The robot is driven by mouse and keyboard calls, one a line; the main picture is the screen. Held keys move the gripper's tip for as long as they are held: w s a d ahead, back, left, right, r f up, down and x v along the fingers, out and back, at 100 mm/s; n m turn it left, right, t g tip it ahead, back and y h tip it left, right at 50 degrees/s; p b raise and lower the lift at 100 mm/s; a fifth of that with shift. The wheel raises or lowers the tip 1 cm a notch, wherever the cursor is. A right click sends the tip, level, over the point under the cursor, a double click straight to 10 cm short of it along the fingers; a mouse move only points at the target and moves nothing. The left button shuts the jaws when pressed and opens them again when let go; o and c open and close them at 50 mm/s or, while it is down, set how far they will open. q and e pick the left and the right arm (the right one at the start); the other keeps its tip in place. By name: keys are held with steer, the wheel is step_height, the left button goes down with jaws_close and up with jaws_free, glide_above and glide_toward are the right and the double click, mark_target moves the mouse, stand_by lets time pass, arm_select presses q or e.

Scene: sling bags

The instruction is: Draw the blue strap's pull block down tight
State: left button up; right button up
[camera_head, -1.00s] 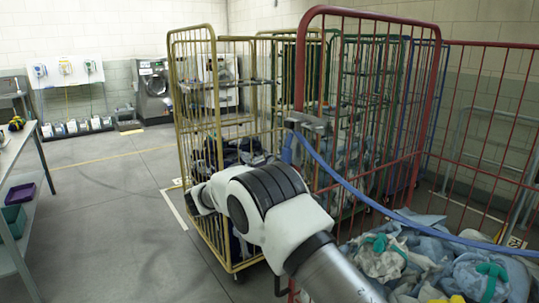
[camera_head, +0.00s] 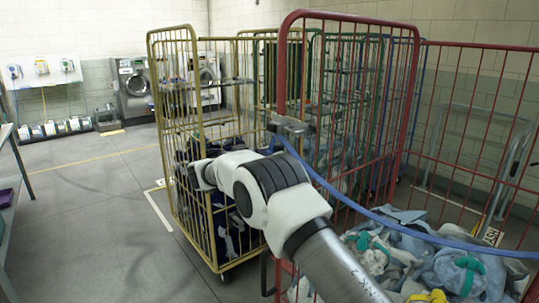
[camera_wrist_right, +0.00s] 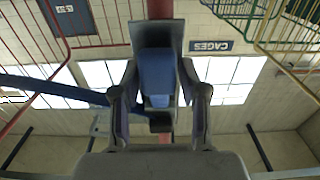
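The blue strap (camera_head: 350,203) runs from a grey fitting (camera_head: 290,126) on the red cage's front post down to the right, above the laundry. In the right wrist view a blue block (camera_wrist_right: 157,78) sits beneath a grey plate, with the strap (camera_wrist_right: 55,88) running off to the left. My right gripper (camera_wrist_right: 158,75) has a finger on each side of this block, closed against its sides as far as I can see. In the head view my right arm hides that gripper and the block. My left gripper is in neither view.
The red cage (camera_head: 408,115) holds crumpled blue and white cloths (camera_head: 415,255). A yellow cage (camera_head: 165,140) stands close on the left of my arm. Grey floor (camera_head: 95,220) is clear further left, beside a shelf at the edge.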

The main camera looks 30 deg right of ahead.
steer(key=shift+s, duration=0.1)
jaws_close()
step_height(320, 180, down, 11)
steer(key=b, duration=0.3)
steer(key=shift+r+b, duration=0.2)
steer(key=shift+b, duration=0.15)
steer(key=shift+o, duration=2.2)
jaws_free()
steer(key=shift+o, duration=0.9)
